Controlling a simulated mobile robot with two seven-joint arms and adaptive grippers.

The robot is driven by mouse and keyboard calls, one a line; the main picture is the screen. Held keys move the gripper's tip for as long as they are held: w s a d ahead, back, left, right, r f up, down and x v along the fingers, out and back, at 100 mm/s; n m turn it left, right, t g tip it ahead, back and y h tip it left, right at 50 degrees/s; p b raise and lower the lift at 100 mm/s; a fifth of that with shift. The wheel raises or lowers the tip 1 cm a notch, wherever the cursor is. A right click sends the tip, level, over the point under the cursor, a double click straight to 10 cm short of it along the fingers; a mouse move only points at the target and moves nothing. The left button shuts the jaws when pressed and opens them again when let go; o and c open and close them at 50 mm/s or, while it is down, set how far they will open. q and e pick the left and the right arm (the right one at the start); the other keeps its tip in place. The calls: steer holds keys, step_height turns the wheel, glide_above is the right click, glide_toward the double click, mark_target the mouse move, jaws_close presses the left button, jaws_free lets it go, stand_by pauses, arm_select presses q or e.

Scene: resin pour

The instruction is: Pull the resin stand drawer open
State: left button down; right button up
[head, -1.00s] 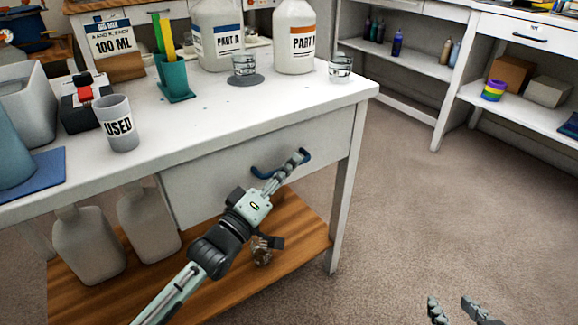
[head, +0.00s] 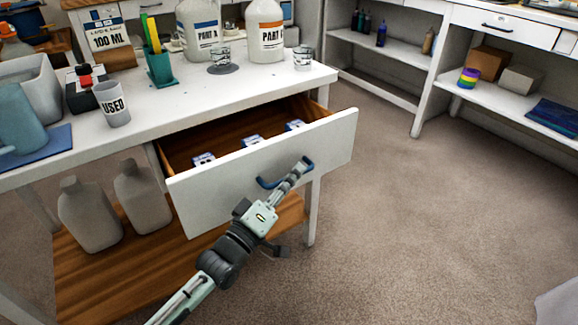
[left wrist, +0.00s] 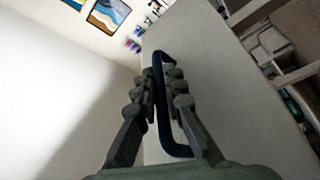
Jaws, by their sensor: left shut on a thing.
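The resin stand drawer (head: 235,192) is pulled out from the white stand, and its wooden inside shows with several small blue-and-white boxes (head: 252,141) in it. My left gripper (head: 298,171) is at the drawer's blue handle (head: 268,184), shut on it near its right end. In the left wrist view the handle (left wrist: 160,100) runs between the two fingers of my left gripper (left wrist: 170,100). My right gripper is not in view.
On the stand top (head: 190,100) are a USED cup (head: 112,104), two large bottles (head: 267,30), small clear cups and a teal stick holder (head: 160,68). Grey jugs (head: 90,213) stand on the lower shelf. The carpet (head: 430,220) to the right is clear.

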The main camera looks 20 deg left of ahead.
arm_select(q)
steer(key=s+d+p, duration=0.2)
steer(key=s+d, duration=0.3)
steer(key=d, duration=0.1)
steer(key=shift+d, duration=0.2)
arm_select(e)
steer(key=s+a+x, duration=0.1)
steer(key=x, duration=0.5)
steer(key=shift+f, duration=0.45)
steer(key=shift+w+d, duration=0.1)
arm_select(q)
steer(key=c, duration=1.9)
jaws_free()
steer(key=shift+s, duration=0.1)
steer(key=v, duration=0.7)
steer(key=shift+s+a, duration=0.15)
